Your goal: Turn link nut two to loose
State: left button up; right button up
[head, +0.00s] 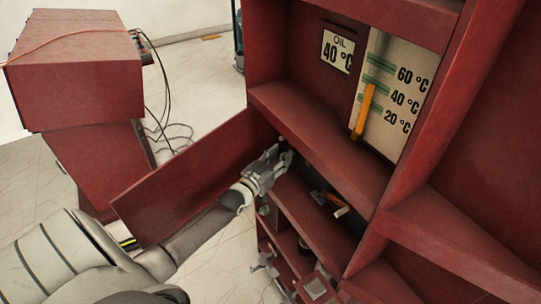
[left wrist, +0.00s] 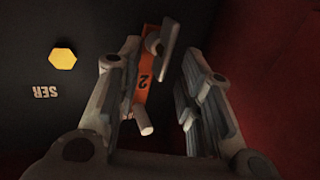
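An orange link plate (left wrist: 145,88) marked "2" shows in the left wrist view, on a dark panel. A grey flat-winged nut (left wrist: 172,44) stands at its upper end, and a pale peg (left wrist: 143,122) sticks out at its lower end. I take the winged piece as link nut two. My left gripper (left wrist: 160,62) is open, its fingers on either side of the link, the left finger partly covering it. I cannot tell if a finger touches the nut. In the head view my left gripper (head: 270,166) reaches into the red cabinet's lower compartment, where the link is hidden.
A yellow hexagon (left wrist: 62,58) and upside-down "SER" lettering are on the dark panel. A red wall (left wrist: 272,70) stands close at right. An open red door (head: 185,180) lies beside my left arm. An oil gauge (head: 390,95) with an orange pointer is above.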

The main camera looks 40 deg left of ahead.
pick_arm(q)
jog(key=s, duration=1.1)
jog(key=shift+s+r, duration=0.15)
jog(key=shift+s, duration=0.15)
jog(key=s+d+f+g+p, duration=0.1)
jog(key=s+f+g, duration=0.3)
jog(key=f, duration=0.6)
jog(key=s+d+f+g, duration=0.2)
jog(key=s+f, duration=0.4)
jog(key=f, duration=0.4)
jog(key=s+d+f+g+p, duration=0.1)
jog(key=s+f+g, duration=0.3)
jog(key=f, duration=0.7)
jog(key=s+d+f+m+g, duration=0.1)
jog(key=s+d+f+g, duration=0.1)
jog(key=s, duration=0.7)
jog(key=s+d+f+m+g+p, duration=0.1)
jog(key=s+d+f+g, duration=0.1)
jog(key=s+d+f, duration=0.2)
jog(key=s+d+f+m+g, duration=0.1)
jog(key=s+d+f, duration=0.3)
jog(key=s, duration=1)
notch_tip(320, 180, down, 4)
jog(key=shift+r+g, duration=0.2)
jog(key=shift+g, duration=0.7)
